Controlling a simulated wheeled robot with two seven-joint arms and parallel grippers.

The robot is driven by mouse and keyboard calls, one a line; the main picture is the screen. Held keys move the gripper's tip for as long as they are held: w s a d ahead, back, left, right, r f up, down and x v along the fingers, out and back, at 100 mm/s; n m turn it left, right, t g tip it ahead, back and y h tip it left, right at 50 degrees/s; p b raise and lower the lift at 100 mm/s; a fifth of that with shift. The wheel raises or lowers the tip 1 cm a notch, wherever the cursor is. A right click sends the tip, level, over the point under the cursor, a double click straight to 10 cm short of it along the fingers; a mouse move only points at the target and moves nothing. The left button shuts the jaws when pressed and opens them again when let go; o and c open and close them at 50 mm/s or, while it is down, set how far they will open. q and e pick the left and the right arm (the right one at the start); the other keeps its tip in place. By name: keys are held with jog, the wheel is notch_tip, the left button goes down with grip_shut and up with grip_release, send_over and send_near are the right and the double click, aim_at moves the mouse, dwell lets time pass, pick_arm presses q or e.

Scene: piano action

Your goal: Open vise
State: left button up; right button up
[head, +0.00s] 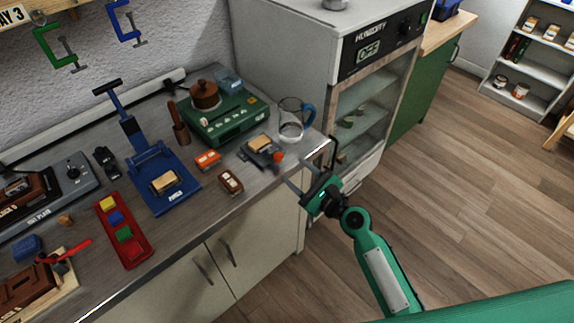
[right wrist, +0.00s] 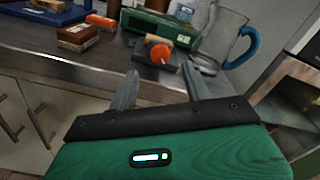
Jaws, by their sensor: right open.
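The vise (head: 262,155) is small and dark grey with an orange knob (head: 278,156) on its front. It sits near the counter's right front edge with a tan wooden block (head: 259,143) at its top. It also shows in the right wrist view (right wrist: 150,70), straight beyond my fingers, its orange knob facing me. I cannot tell how tightly its jaws sit on the block. My right gripper (head: 309,163) is open and empty just off the counter's front edge, apart from the vise. It shows in the right wrist view (right wrist: 160,72) too. My left gripper is out of view.
A glass jug (head: 291,122) with a blue handle stands right behind the vise. A brown block (head: 230,181) and an orange box (head: 207,160) lie to its left. A green appliance (head: 215,118) is behind. A humidity cabinet (head: 365,110) stands at the right.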

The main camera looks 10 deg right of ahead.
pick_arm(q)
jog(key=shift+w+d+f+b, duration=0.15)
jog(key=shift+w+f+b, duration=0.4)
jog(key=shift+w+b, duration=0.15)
pick_arm(e)
jog(key=v, duration=0.7)
jog(key=shift+s+d, duration=0.2)
